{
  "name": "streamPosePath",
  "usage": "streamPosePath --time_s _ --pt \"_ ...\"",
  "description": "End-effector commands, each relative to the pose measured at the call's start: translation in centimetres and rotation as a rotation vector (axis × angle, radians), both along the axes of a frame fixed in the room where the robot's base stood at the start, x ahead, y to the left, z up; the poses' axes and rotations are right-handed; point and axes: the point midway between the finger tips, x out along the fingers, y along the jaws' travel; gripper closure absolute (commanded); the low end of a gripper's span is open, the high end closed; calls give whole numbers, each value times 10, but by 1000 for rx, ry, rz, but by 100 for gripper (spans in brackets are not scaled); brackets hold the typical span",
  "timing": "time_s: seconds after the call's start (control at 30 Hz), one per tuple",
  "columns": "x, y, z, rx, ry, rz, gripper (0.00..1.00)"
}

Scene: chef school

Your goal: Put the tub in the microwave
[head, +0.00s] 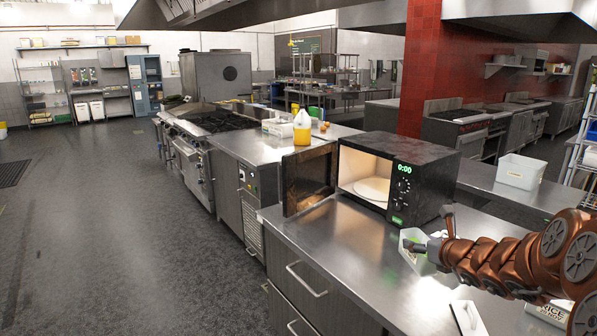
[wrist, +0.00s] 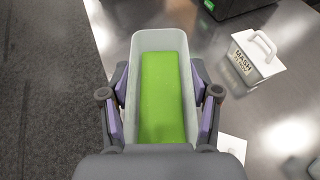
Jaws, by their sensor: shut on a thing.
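The tub (head: 411,257) is a pale, translucent, long container with a bright green content. It is between the fingers of my gripper (head: 428,246), above the steel counter near its front edge. In the wrist view, my gripper (wrist: 160,100) is shut on the tub (wrist: 131,82), with a finger on each long side. The black microwave (head: 411,180) stands on the counter, behind and left of my gripper in the head view. Its door (head: 309,178) is wide open to the left. The lit inside shows a pale round plate and looks empty. The display reads 0:00.
A white handled box with lettering (wrist: 257,55) and a small white object (wrist: 232,148) are on the counter. A box marked RICE (head: 553,312) is at lower right. A clear bin (head: 521,171) is on the counter behind. Bare counter (head: 345,232) lies before the microwave.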

Motion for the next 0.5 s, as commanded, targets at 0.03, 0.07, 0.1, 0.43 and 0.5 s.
streamPosePath --time_s 0.03,0.07,0.1,0.43,0.5 --pt "-1 28 1 -3 3 30 92" --pt "-2 42 2 -2 3 43 92" --pt "-4 59 4 -3 0 58 92" --pt "-23 139 7 -1 -2 116 92" --pt "-24 144 7 0 -2 117 92"
